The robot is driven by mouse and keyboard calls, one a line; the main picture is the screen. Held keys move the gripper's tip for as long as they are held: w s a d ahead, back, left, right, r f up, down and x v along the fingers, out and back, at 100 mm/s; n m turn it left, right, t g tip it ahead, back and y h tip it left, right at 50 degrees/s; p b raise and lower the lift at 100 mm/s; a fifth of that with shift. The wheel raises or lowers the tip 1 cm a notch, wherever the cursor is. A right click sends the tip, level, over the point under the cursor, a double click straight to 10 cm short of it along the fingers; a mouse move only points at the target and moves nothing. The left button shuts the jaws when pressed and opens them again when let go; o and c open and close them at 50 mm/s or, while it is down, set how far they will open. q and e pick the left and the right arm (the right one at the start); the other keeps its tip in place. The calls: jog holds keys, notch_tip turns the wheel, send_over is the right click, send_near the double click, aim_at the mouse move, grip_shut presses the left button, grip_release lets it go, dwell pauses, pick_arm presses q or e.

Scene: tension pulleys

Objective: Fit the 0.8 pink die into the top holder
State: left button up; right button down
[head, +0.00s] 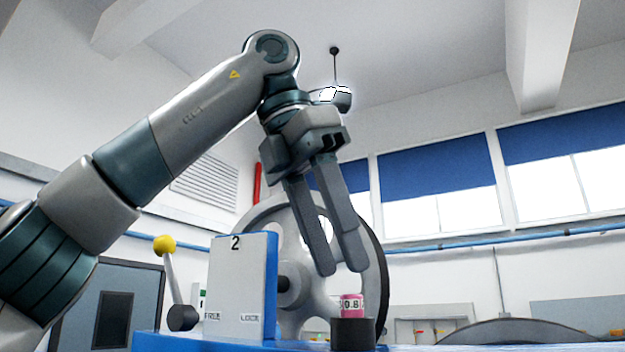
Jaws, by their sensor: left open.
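The pink die (351,306), marked 0.8, sits upright in the top of a dark cylindrical holder (353,335) at the lower middle of the head view. How deep it sits in the holder is hard to tell. My left gripper (328,272) is above the die and a little to its left, fingers pointing down. Its two fingers are apart with nothing between them, and they do not touch the die. My right gripper is not in view.
A large grey spoked pulley (372,268) stands behind my left gripper. A blue and white block marked 2 (243,285) and a lever with a yellow knob (164,245) stand to the left. A curved dark wheel top (520,332) shows at lower right.

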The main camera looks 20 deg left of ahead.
pick_arm(q)
jog(key=v, duration=0.8)
dwell(1.4)
